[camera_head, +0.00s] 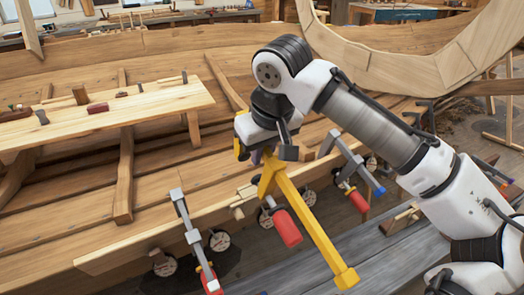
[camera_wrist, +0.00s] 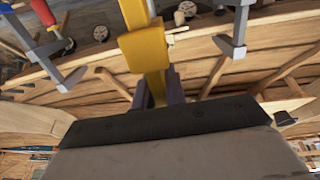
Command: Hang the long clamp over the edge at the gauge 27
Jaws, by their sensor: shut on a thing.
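My gripper (camera_wrist: 158,93) is shut on a long yellow clamp (camera_head: 312,228). In the head view its yellow bar slants down to the right, with a red handle (camera_head: 287,228) beside it. The clamp is also at the top of the wrist view (camera_wrist: 146,48). My gripper's fingers are mostly hidden in the head view. The clamp is at the hull plank's edge (camera_head: 150,248); I cannot tell whether it touches. Round dial gauges hang along that edge, including one left of the clamp (camera_head: 219,241) and one right of it (camera_head: 308,196). Their numbers are too small to read, so I cannot tell which is 27.
A grey clamp with a red handle (camera_head: 193,236) hangs on the edge to the left. Another grey clamp with a blue end (camera_head: 350,170) is to the right. A plank with small tools (camera_head: 120,112) lies across the hull. A curved wooden frame (camera_head: 430,68) stands behind my arm.

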